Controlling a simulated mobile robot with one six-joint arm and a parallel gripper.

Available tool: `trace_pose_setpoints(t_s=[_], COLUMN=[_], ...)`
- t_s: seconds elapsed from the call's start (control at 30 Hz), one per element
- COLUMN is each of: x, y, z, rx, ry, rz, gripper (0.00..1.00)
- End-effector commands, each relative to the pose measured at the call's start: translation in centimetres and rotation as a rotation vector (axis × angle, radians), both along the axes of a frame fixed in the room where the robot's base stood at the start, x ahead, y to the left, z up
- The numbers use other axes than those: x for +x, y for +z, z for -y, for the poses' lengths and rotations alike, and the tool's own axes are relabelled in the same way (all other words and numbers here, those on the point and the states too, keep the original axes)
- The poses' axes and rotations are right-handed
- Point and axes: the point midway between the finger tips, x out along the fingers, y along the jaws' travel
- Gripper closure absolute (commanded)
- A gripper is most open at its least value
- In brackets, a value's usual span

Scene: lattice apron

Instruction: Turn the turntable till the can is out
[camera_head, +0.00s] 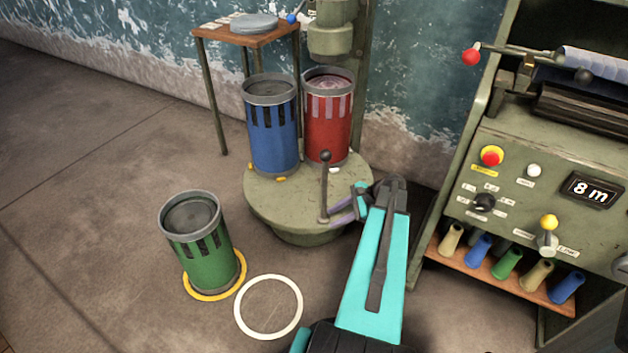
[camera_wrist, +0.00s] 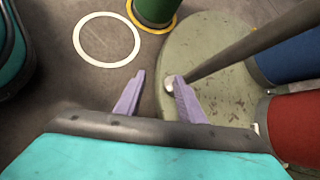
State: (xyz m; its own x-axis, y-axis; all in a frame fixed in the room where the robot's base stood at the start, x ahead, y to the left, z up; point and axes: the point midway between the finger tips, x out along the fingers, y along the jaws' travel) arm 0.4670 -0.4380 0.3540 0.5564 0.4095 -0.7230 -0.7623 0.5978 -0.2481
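The round green turntable (camera_head: 290,212) stands low on the floor by the wall; it also fills the right of the wrist view (camera_wrist: 215,60). A blue can (camera_head: 273,130) and a red can (camera_head: 328,118) stand upright on its far part. An upright lever (camera_head: 324,190) with a dark knob rises from its near edge. My gripper (camera_head: 340,212) is open, its purple fingers just right of the lever. In the wrist view, the fingertips (camera_wrist: 156,82) are apart and the lever's foot (camera_wrist: 170,82) shows close to the right fingertip; contact is unclear.
A green can (camera_head: 205,250) stands on a yellow floor ring, left of an empty white ring (camera_head: 268,307). A machine column (camera_head: 331,40) rises behind the cans. A small table (camera_head: 247,38) stands behind left. A control cabinet (camera_head: 540,190) stands right. The left floor is clear.

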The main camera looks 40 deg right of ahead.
Motion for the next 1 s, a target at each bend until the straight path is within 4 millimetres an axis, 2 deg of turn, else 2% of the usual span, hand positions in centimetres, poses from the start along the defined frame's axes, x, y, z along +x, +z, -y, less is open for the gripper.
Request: trace_pose_setpoints(t_s=[0.03, 0.1, 0.23, 0.47, 0.7, 1.0], x=[-0.4, -0.8, -0.9, 0.8, 2.8, 3.2], y=[-0.2, 0.4, 1.9, 5.2, 9.4, 13.4], z=[1.4, 2.8, 4.5, 4.2, 3.3, 3.6], rx=[0.013, 0.04, 0.122, 0.294, 0.506, 0.686], ry=[-0.038, -0.088, -0.179, -0.255, -0.298, -0.32], rz=[0.014, 0.036, 0.098, 0.219, 0.365, 0.489], gripper=[0.64, 0.64, 0.64, 0.64, 0.64, 0.64])
